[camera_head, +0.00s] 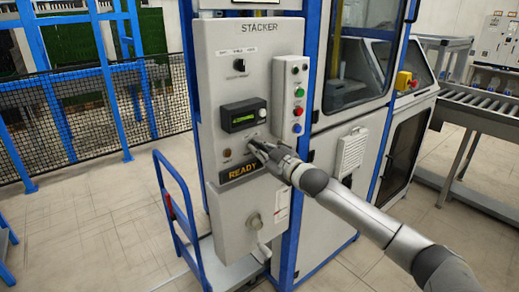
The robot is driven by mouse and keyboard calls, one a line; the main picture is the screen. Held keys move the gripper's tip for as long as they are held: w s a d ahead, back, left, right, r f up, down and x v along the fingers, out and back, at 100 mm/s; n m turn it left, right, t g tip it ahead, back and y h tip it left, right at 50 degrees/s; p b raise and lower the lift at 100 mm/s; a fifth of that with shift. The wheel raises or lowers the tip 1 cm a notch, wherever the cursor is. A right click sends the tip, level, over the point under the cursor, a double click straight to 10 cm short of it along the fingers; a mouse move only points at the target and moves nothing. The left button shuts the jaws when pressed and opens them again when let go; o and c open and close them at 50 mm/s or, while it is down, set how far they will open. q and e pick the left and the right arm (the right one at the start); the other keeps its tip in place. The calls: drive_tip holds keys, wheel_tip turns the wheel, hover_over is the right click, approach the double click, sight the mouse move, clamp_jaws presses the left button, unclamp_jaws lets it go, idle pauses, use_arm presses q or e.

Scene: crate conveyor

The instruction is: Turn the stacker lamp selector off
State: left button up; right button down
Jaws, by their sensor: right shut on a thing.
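The grey-white STACKER panel (215,95) stands upright left of centre. My right gripper (257,147) reaches in from the lower right and is shut on a small selector on the panel's face, just above the READY sign (241,172). The fingers mostly hide that selector, so I cannot read its position or label. The READY sign shows amber letters. A black rotary knob (239,66) is higher on the panel, clear of the gripper. My left gripper is not in view.
A black box with a green display (241,116) sits just above my right gripper. A side box with coloured buttons (292,95) is right of it. A blue trolley handle (172,200) stands at the lower left. A roller conveyor (480,106) runs at the right.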

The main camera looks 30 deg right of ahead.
drive_tip(key=shift+n, duration=0.6)
drive_tip(key=c, duration=1.5)
unclamp_jaws()
drive_tip(key=shift+c, duration=0.2)
drive_tip(key=shift+s, duration=0.1)
drive_tip(key=s+d, duration=0.1)
drive_tip(key=s, duration=1)
drive_tip(key=shift+s, duration=0.4)
drive_tip(key=shift+f, duration=0.15)
